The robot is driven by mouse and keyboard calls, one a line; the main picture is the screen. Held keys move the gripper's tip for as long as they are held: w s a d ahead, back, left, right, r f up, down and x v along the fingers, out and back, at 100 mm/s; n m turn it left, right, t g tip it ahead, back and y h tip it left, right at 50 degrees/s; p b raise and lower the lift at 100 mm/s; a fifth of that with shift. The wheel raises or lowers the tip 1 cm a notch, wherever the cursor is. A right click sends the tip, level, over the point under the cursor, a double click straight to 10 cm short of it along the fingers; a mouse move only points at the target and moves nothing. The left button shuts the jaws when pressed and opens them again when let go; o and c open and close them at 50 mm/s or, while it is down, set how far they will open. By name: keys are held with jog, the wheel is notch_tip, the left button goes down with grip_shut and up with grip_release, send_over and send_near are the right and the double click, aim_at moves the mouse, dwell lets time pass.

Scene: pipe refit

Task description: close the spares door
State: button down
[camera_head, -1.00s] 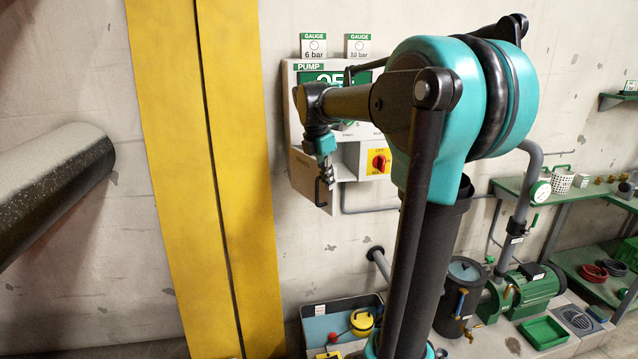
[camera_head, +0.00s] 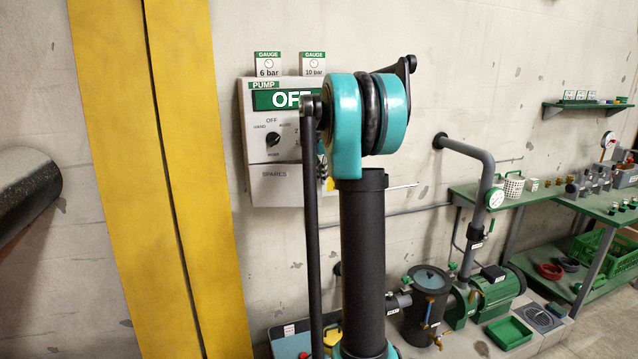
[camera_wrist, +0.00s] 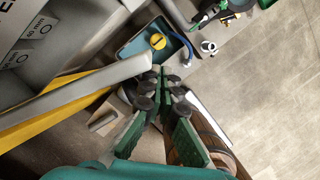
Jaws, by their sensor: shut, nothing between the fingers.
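The spares door (camera_head: 270,188), a pale panel marked SPARES, is at the lower left of the pump control box (camera_head: 246,130). In the head view its face looks about flush with the box front. Its right edge and handle are hidden behind my arm, so I cannot tell whether it is fully closed. My gripper is mostly hidden behind my arm in the head view, close to the door's right side. In the wrist view my gripper (camera_wrist: 166,92) is shut and empty. A pale grey edge there runs up to the fingers; I cannot tell what it belongs to.
Two gauge cards (camera_head: 268,64) stand on top of the box. A yellow column (camera_head: 180,180) stands to its left. Below are a blue-grey tray (camera_wrist: 128,48) with a yellow item, a dark filter pot (camera_head: 423,310) and a green pump (camera_head: 497,293). A green bench (camera_head: 520,195) is at right.

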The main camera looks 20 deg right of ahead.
jog(key=shift+w+d, duration=0.25)
jog(key=shift+w, duration=0.3)
jog(key=shift+w+d, duration=0.2)
jog(key=shift+w, duration=0.35)
jog(key=shift+s, duration=0.1)
